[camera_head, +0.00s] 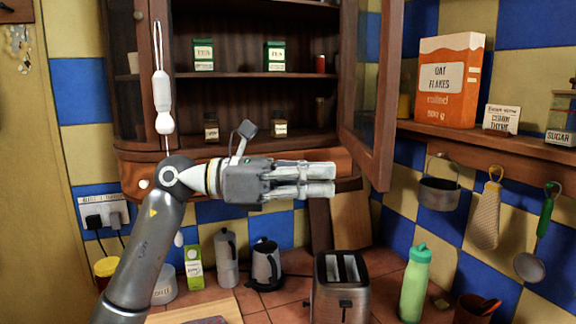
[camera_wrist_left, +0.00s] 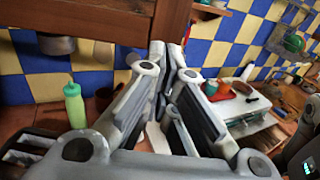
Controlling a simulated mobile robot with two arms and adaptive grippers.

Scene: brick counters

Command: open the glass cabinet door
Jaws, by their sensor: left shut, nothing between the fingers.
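The wooden cabinet (camera_head: 265,88) with dark shelves fills the upper middle of the head view. Its glass door (camera_head: 379,100) on the right stands swung outward, leaving the right part of the interior exposed. My left gripper (camera_head: 333,180) is shut and empty, fingers pointing right, in front of the cabinet's lower edge and close to the door's lower part. In the left wrist view the door's wooden frame (camera_wrist_left: 110,18) crosses the top left, by the closed fingertips (camera_wrist_left: 170,50). I cannot tell if they touch. My right gripper is not in view.
Tea boxes (camera_head: 204,55) and jars stand inside the cabinet. A toaster (camera_head: 341,288), a kettle (camera_head: 266,265) and a green bottle (camera_head: 415,284) stand on the counter below. A shelf with an oat flakes box (camera_head: 449,80) and hanging utensils is at right.

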